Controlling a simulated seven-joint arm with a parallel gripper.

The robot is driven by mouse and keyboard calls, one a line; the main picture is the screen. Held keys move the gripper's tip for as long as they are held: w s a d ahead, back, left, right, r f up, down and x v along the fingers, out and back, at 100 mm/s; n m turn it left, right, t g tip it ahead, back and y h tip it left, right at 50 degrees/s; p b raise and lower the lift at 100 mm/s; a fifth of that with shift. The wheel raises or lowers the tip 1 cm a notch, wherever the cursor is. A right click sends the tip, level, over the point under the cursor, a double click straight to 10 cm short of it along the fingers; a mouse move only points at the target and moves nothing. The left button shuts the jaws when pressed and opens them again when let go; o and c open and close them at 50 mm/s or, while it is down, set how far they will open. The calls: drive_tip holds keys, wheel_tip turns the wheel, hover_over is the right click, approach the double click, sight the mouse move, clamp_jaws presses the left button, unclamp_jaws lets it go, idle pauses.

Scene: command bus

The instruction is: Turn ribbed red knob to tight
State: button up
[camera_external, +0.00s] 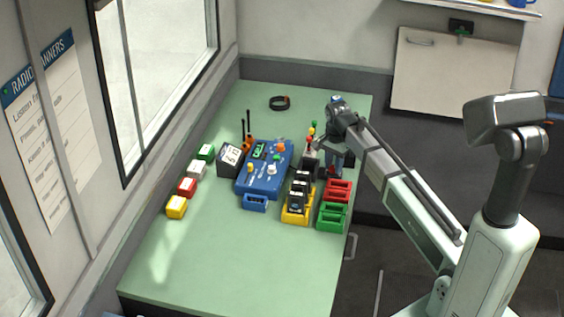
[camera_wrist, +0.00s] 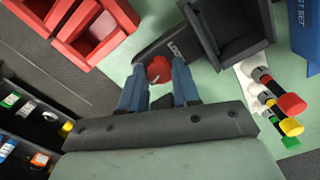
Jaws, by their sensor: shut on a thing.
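The red knob (camera_wrist: 159,71) shows between my fingertips in the wrist view, beside a dark plate with white lettering. My gripper (camera_wrist: 160,85) is shut on it, with one blue finger on each side. The ribs on the knob are too small to make out, and I cannot read a tight mark. In the external view my gripper (camera_external: 335,165) points down near the right edge of the green bench, behind the red tray. The knob is hidden there.
Close by are red trays (camera_wrist: 85,32), a black open bin (camera_wrist: 232,30) and colored-tip stalks (camera_wrist: 290,104). A blue console (camera_external: 247,184), a yellow rack (camera_external: 290,218) of black devices and green trays (camera_external: 331,224) stand nearby. The bench front (camera_external: 230,265) is clear.

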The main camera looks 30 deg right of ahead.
drive_tip(key=shift+m, duration=1.3)
drive_tip(key=o, duration=1.1)
drive_tip(key=shift+c, duration=0.2)
wheel_tip(320, 180, up, 14)
drive_tip(key=shift+d+f, duration=0.1)
drive_tip(key=shift+d, duration=0.05)
